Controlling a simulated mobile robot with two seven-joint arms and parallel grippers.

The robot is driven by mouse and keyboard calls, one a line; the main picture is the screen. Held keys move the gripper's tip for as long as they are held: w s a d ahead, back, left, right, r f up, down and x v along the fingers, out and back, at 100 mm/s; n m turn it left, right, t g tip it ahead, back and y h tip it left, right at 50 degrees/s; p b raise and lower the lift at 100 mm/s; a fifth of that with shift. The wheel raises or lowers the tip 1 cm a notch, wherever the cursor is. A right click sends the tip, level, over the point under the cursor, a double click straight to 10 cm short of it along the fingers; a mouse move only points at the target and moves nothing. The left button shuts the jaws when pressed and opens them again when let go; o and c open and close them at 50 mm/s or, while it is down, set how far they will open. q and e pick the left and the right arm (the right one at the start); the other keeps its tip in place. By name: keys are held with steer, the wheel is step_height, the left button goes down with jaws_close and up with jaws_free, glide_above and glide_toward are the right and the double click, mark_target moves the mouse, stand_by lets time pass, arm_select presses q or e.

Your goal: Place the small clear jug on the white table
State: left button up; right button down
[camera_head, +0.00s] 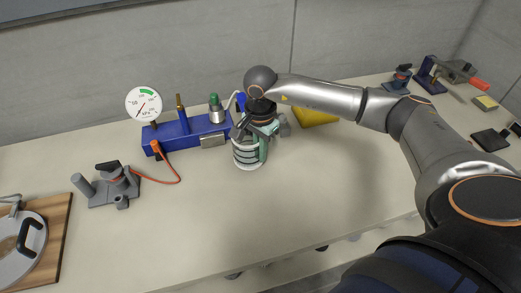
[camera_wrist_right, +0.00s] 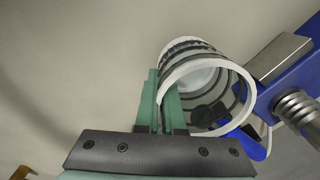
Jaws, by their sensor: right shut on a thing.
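The small clear jug (camera_head: 240,156), with a white rim and dark bands around it, is at the middle of the pale white table (camera_head: 215,225), in front of the blue manifold. My right gripper (camera_head: 261,146) reaches in from the right and is shut on the jug's wall. In the right wrist view, its green fingers (camera_wrist_right: 162,100) pinch the wall near the rim, and the open mouth of the jug (camera_wrist_right: 249,100) faces the camera. Whether the jug's base touches the table cannot be told. My left gripper is not in view.
A blue manifold (camera_head: 172,139) with a pressure gauge (camera_head: 144,103) stands close behind the jug. A grey valve block (camera_head: 100,190) with an orange cable is at left, beside a wooden board (camera_head: 52,240). A yellow object (camera_head: 316,117) lies behind my arm. The table's front middle is clear.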

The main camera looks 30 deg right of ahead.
steer(key=shift+f, duration=0.2)
steer(key=c, duration=1)
jaws_free()
steer(key=shift+r, duration=0.15)
